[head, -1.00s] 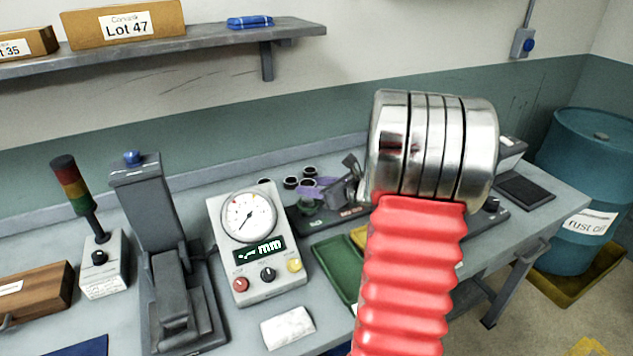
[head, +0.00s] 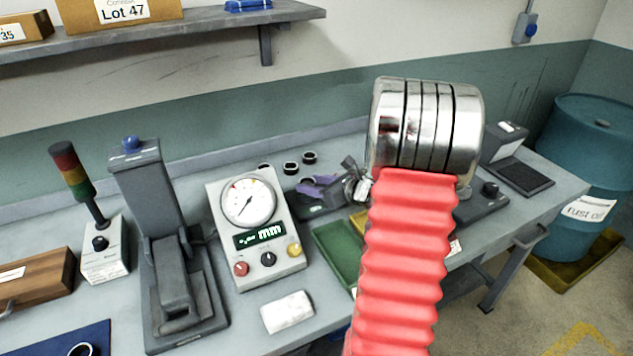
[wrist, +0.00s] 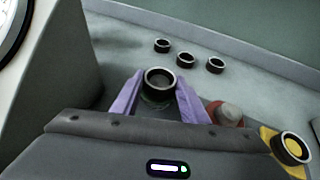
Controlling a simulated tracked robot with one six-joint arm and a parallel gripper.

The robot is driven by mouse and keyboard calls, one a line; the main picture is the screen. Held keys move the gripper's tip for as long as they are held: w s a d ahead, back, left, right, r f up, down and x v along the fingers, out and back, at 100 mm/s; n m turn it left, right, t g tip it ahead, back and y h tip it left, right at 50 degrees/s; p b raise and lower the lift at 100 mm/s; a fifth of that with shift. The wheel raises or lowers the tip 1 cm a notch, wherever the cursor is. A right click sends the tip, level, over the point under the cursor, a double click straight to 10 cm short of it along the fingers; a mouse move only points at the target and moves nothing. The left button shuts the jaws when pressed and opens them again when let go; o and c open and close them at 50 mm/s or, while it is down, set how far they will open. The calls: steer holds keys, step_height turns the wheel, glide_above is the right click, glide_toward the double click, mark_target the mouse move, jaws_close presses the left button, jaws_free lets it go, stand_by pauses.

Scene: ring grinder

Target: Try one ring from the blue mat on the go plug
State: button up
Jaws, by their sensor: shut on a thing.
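My gripper (wrist: 156,98) has purple fingers closed on a dark steel ring (wrist: 159,80). The ring is upright, opening up. Something green shows just below the ring, perhaps the go plug (wrist: 152,104); whether the ring is around it or above it, I cannot tell. A plug with a red base and grey top (wrist: 228,113) stands to the right. In the head view my gripper (head: 318,190) is over the dark plug stand (head: 312,212), partly hidden by my arm. The blue mat (head: 50,342) is at the lower left with a ring (head: 82,350) on it.
Three loose rings (wrist: 186,60) stand behind my gripper. A gauge with a dial (head: 250,205) is left of it. A green tray (head: 338,252) lies in front. A yellow tray (wrist: 268,134) with a ring (wrist: 292,148) is at the right.

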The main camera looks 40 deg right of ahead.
steer(key=o, duration=1.2)
steer(key=a+v, duration=0.1)
steer(key=v, duration=1.2)
steer(key=shift+s+d, duration=0.4)
steer(key=shift+d, duration=0.05)
steer(key=shift+s+r, duration=0.1)
